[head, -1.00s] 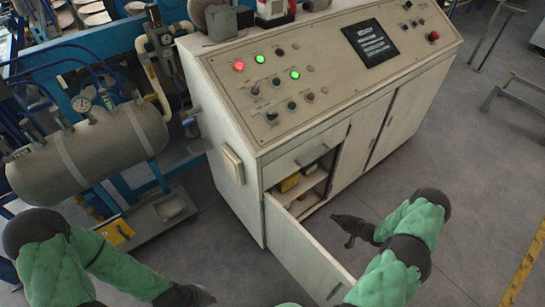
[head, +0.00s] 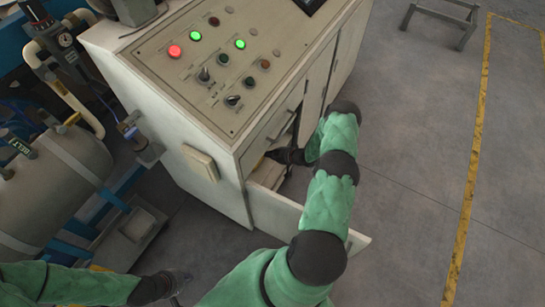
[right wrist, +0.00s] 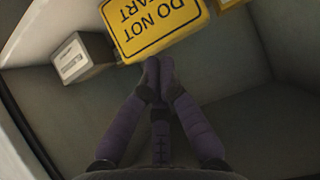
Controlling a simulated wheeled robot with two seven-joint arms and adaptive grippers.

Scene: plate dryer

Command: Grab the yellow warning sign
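The yellow warning sign (right wrist: 155,22), with black "DO NOT" lettering, lies at the top of the right wrist view inside the cabinet. My right gripper (right wrist: 158,62) has its dark fingertips together at the sign's near edge; no part of the sign shows clearly between them. In the head view my right gripper (head: 283,156) reaches into the cabinet opening, with its tips mostly hidden. My left gripper (head: 178,284) is low in the head view, away from the cabinet; its finger opening is unclear.
A grey slotted block (right wrist: 84,57) sits left of the sign, and another yellow item (right wrist: 230,3) is partly visible at right. The open cabinet door (head: 278,216) stands below my right arm. The control console (head: 205,75) is above the opening.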

